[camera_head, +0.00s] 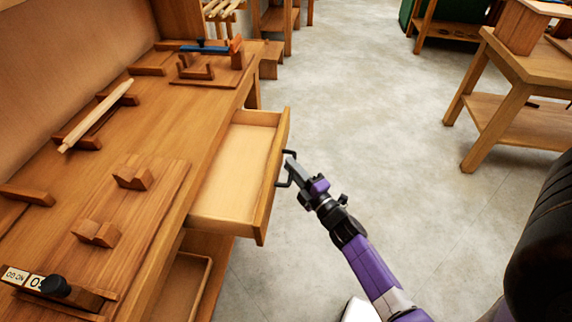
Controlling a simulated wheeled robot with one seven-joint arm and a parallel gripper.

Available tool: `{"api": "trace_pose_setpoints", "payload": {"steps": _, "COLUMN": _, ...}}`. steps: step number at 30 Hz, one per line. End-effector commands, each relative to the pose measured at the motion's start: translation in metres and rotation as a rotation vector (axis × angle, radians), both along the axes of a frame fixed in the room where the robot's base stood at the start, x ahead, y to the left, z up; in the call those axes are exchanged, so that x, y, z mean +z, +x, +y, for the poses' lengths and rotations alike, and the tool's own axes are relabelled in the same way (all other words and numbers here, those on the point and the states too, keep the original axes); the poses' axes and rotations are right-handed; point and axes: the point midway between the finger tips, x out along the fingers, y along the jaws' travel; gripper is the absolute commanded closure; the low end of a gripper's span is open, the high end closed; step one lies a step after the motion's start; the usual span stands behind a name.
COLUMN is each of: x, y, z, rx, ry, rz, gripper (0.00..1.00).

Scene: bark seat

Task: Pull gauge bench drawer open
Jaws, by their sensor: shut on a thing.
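The gauge bench (190,120) is a wooden workbench on the left in the head view. Its drawer (232,175) stands pulled out to the right, and its pale inside is empty where I can see it. A dark bar handle (279,180) is on the drawer's front panel (270,190). My gripper (289,172) is at the handle from the right and shut on it. My purple and black arm reaches to it from the lower right. The fingertips are small in this view.
Wooden rests, a pale rod (97,116) and a blue-handled tool (204,49) lie on the bench top. A lower tray (188,285) is below the drawer. A wooden table (520,90) stands at the right. Open grey floor (370,100) lies between.

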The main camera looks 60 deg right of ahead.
Motion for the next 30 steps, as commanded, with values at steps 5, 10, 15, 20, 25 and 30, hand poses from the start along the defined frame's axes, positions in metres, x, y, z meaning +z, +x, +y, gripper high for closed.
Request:
{"api": "trace_pose_setpoints", "payload": {"steps": 5, "x": -0.001, "y": 0.000, "z": 0.001, "rx": 0.002, "ry": 0.000, "rz": 0.002, "gripper": 1.00}}
{"api": "trace_pose_setpoints", "payload": {"steps": 10, "x": -0.001, "y": 0.000, "z": 0.001, "rx": 0.002, "ry": 0.001, "rz": 0.003, "gripper": 0.74}}
{"api": "trace_pose_setpoints", "payload": {"steps": 15, "x": -0.001, "y": 0.000, "z": 0.001, "rx": 0.001, "ry": 0.001, "rz": 0.002, "gripper": 0.66}}
{"api": "trace_pose_setpoints", "payload": {"steps": 20, "x": -0.001, "y": 0.000, "z": 0.000, "rx": 0.000, "ry": 0.000, "rz": 0.001, "gripper": 0.66}}
{"api": "trace_pose_setpoints", "payload": {"steps": 25, "x": -0.003, "y": -0.011, "z": 0.005, "rx": 0.000, "ry": -0.001, "rz": 0.004, "gripper": 0.66}}
{"api": "trace_pose_setpoints", "payload": {"steps": 30, "x": -0.008, "y": -0.036, "z": 0.017, "rx": -0.001, "ry": 0.000, "rz": 0.005, "gripper": 0.66}}
